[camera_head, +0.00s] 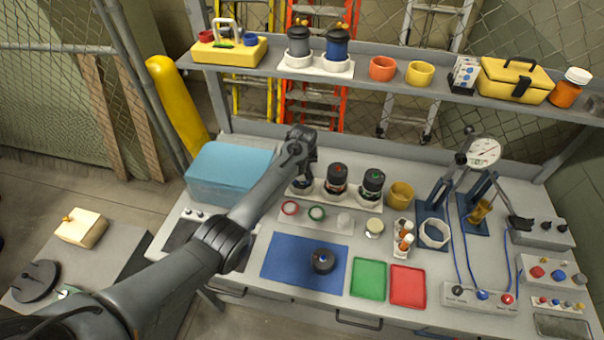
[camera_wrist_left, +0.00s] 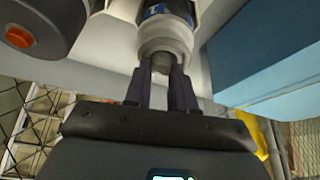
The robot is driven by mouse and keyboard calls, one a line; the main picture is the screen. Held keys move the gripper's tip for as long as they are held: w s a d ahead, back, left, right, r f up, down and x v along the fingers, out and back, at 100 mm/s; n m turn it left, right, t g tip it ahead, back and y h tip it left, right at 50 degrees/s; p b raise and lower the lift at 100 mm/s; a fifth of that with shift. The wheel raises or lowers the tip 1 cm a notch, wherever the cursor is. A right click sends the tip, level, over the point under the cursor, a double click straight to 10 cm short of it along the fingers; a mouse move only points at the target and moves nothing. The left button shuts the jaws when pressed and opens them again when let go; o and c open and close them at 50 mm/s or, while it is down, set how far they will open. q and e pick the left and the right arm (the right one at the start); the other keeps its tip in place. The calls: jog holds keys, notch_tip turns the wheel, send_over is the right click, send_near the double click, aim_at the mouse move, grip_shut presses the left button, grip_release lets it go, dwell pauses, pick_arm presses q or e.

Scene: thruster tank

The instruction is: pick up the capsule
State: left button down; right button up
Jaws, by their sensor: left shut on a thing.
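Three capsules stand in a white rack (camera_head: 356,200) at the back of the bench. Two are plain to see: a dark one with a red mark (camera_head: 337,178) and a dark one with a green mark (camera_head: 372,183). The leftmost capsule (camera_head: 303,186) is mostly hidden by my left arm. In the left wrist view a capsule with a grey-white end and a blue band (camera_wrist_left: 166,32) is between my left fingers. My left gripper (camera_wrist_left: 162,80) is shut on its narrow knob. I cannot tell whether it is lifted. My right gripper is not in view.
A blue box (camera_head: 228,172) stands left of the rack. In front are red and green rings, a blue mat (camera_head: 283,262) with a dark round part, and green and red trays (camera_head: 408,287). A shelf (camera_head: 420,89) with several containers runs above the rack.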

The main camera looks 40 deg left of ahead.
pick_arm(q)
jog(key=shift+s+f, duration=0.2)
jog(key=shift+f, duration=0.15)
notch_tip(320, 180, up, 10)
jog(key=shift+r, duration=0.25)
dwell(0.9)
